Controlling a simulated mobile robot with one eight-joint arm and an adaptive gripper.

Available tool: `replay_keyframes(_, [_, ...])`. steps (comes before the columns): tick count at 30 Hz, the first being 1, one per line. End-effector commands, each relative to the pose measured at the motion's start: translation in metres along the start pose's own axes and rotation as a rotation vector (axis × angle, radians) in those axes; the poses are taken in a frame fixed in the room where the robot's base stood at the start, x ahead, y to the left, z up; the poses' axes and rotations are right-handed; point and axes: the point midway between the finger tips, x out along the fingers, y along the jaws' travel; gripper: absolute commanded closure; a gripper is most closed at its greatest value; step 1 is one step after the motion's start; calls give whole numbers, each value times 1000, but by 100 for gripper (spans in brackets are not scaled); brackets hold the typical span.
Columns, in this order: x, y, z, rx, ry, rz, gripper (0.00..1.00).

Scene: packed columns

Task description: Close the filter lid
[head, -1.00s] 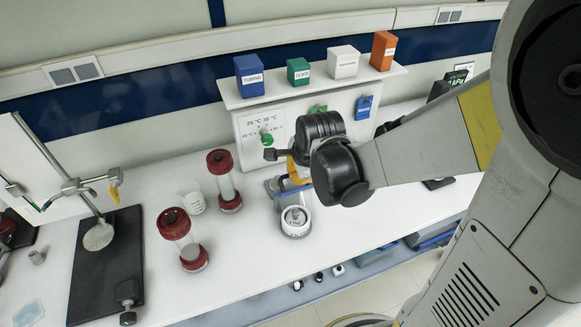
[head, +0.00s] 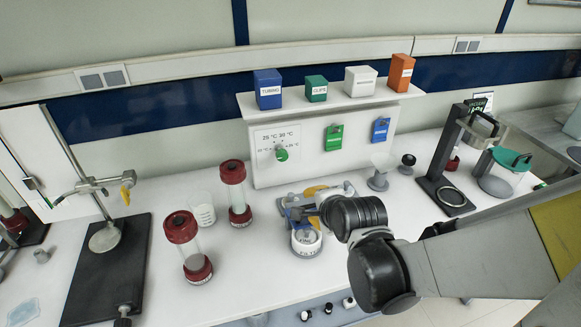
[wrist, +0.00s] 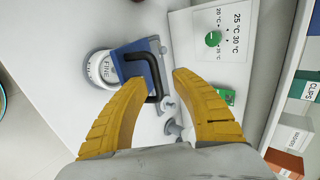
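The filter is a round white housing (head: 306,242) on the bench, left of my wrist in the head view. In the wrist view the filter housing (wrist: 101,68) shows at upper left with the word FINE on it. A blue plate with a black bar handle, which looks like the filter lid (wrist: 126,68), stands beside the housing and seems raised off it. My gripper (wrist: 158,80) is open, with its yellow fingertips near the black handle (wrist: 154,68). The left fingertip overlaps the handle in view; I cannot tell whether they touch.
Two red-capped columns (head: 187,245) (head: 236,192) and a white beaker (head: 202,208) stand left of the filter. A white control box (head: 300,150) with a green knob is behind it. A black stand (head: 445,185) is at right. The bench's front edge is close.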

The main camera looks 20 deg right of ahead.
Motion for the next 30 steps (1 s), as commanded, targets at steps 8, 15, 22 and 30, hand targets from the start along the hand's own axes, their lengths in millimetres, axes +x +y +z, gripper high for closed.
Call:
replay_keyframes(8, [-29, 1, 0, 0, 0, 0, 68])
replay_keyframes(15, [-60, 1, 0, 0, 0, 0, 68])
replay_keyframes(22, [-87, 1, 0, 1, 0, 0, 68])
replay_keyframes(30, [-111, 0, 0, 0, 1, 0, 68])
